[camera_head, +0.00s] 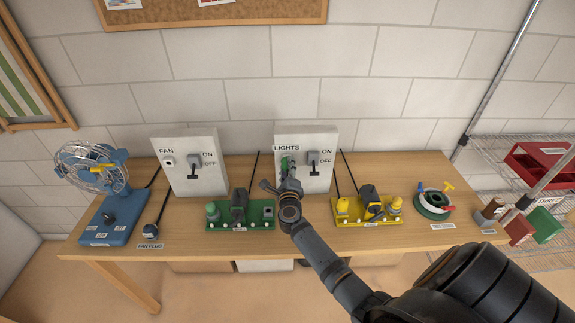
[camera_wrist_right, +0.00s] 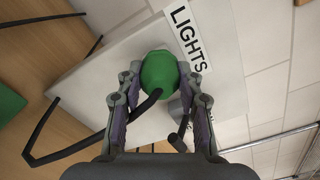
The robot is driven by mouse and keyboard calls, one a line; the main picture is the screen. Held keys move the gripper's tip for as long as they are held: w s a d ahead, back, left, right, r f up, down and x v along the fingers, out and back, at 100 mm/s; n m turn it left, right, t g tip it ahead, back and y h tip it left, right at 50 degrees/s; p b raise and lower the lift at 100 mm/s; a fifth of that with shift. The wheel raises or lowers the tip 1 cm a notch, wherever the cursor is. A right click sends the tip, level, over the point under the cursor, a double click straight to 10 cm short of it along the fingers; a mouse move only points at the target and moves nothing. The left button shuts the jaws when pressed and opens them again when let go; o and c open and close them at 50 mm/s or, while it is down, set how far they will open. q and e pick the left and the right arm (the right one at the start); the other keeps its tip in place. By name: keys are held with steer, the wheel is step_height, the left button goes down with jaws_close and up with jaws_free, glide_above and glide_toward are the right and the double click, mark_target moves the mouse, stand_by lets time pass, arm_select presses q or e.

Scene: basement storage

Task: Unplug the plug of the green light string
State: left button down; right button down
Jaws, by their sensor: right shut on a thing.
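The green plug (camera_wrist_right: 159,72) is between the two fingers of my right gripper (camera_wrist_right: 160,84), which is shut on it. A dark cable runs from the plug down to the left in the wrist view. The plug is at the face of the white LIGHTS box (camera_head: 309,178); I cannot tell whether it is seated in the socket. The green light string's base (camera_head: 262,212) lies on the table left of my right arm. My left gripper is not in view.
The LIGHTS switch (camera_head: 313,160) is close right of the gripper. A yellow light set (camera_head: 367,209) lies to the right, with a cable spool (camera_head: 433,205) beyond. The FAN box (camera_head: 191,165), blue fan (camera_head: 103,190) and fan plug (camera_head: 151,230) stand to the left.

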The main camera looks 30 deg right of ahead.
steer(key=shift+r, duration=0.1)
steer(key=c, duration=1.3)
jaws_free()
steer(key=shift+c, duration=0.2)
steer(key=o, duration=0.6)
steer(key=shift+w+d, duration=0.1)
steer(key=shift+w, duration=0.05)
steer(key=shift+c, duration=0.2)
steer(key=p+v, duration=0.1)
steer(key=v, duration=0.8)
steer(key=shift+p, duration=0.4)
